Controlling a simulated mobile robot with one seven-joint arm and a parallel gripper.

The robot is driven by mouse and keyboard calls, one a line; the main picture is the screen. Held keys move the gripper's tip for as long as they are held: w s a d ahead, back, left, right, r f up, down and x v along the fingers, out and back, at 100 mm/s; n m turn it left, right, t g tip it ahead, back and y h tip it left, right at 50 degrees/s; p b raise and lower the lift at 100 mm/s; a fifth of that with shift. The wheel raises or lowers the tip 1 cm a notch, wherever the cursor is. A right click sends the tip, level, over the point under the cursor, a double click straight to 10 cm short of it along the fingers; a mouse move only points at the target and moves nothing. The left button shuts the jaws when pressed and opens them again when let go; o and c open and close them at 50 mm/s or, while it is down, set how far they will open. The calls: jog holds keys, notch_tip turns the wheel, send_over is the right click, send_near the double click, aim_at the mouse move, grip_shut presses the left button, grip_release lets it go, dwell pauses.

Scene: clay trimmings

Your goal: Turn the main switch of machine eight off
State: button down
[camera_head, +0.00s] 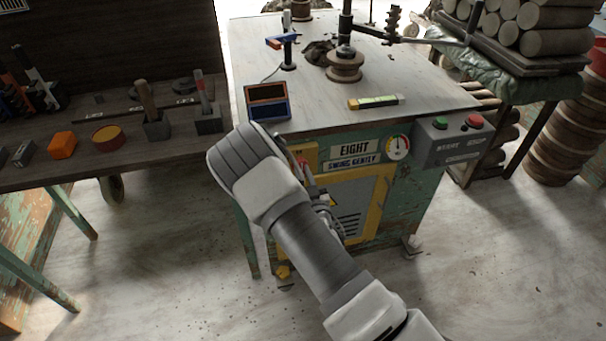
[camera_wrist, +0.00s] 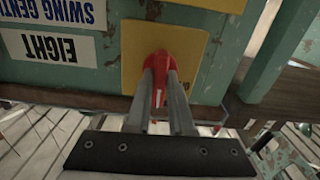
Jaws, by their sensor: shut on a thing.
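Machine eight (camera_head: 400,190) is a green, worn cabinet with an "EIGHT" label (camera_head: 354,147), which shows upside down in the wrist view (camera_wrist: 55,47). Its main switch is a red handle (camera_wrist: 160,62) on a yellow plate (camera_wrist: 195,48). My gripper (camera_wrist: 159,82) is shut on the red handle, one grey finger on each side. In the head view my arm hides most of the gripper and switch; part of the yellow plate (camera_head: 308,154) shows beside the wrist. Which position the handle marks cannot be read.
A grey box with a green button (camera_head: 440,123) and a red button (camera_head: 474,121) sits at the machine's right corner, beside a round gauge (camera_head: 398,147). A dark workbench (camera_head: 70,150) with tools stands left. A rack of clay logs (camera_head: 545,40) stands right. Open floor lies in front.

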jog(key=n+b, duration=0.1)
jog(key=n, duration=0.3)
jog(key=shift+f+n+b, duration=0.1)
jog(key=shift+n+b, duration=0.2)
jog(key=shift+b, duration=0.1)
jog(key=n+b, duration=0.1)
jog(key=n, duration=0.3)
jog(key=shift+a, duration=0.1)
jog(key=n+b, duration=0.1)
jog(key=n, duration=0.4)
jog(key=shift+n+b, duration=0.45)
jog(key=shift+n, duration=1.35)
jog(key=c, duration=0.8)
grip_release()
jog(key=shift+s, duration=0.15)
